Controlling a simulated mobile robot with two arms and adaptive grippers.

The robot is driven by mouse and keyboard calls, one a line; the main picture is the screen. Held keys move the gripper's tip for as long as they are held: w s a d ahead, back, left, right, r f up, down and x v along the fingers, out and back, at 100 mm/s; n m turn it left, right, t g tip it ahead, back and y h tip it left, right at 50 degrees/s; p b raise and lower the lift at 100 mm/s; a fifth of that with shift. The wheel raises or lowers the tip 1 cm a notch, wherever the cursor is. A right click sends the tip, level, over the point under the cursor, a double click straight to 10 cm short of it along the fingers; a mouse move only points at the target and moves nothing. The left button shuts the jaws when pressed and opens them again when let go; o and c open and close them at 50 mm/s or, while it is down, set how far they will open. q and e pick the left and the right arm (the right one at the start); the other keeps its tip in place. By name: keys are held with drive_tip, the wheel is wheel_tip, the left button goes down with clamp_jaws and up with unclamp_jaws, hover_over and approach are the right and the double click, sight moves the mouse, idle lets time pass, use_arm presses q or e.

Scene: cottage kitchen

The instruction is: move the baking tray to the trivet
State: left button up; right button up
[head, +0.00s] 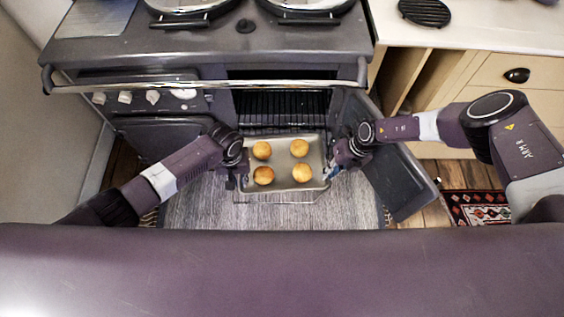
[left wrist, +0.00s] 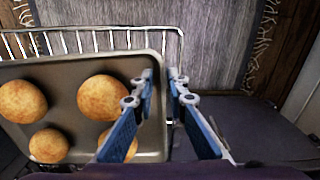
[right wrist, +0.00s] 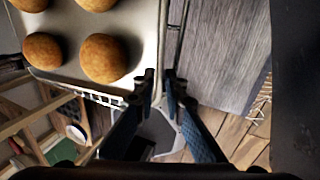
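The grey metal baking tray (head: 283,176) holds several round golden buns and rests on the wire oven rack, pulled out in front of the oven. My left gripper (head: 239,178) is at the tray's left edge in the head view. In the left wrist view its fingertips (left wrist: 163,78) stand slightly apart, on either side of the tray's rim. My right gripper (head: 334,172) is at the tray's right edge. In the right wrist view its fingertips (right wrist: 158,78) are also slightly apart by the rim. Contact is unclear. A round black slatted trivet (head: 425,12) lies on the counter at upper right.
The open oven (head: 282,104) is behind the tray, with a chrome rail (head: 205,88) above. An open dark door (head: 402,185) stands right of the tray, near my right arm. A grey mat (head: 210,208) lies below. The counter (head: 480,30) around the trivet is mostly clear.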

use_arm(q)
clamp_jaws()
use_arm(e)
clamp_jaws()
use_arm(q)
drive_tip(key=shift+r, duration=0.15)
use_arm(e)
drive_tip(key=shift+r, duration=0.15)
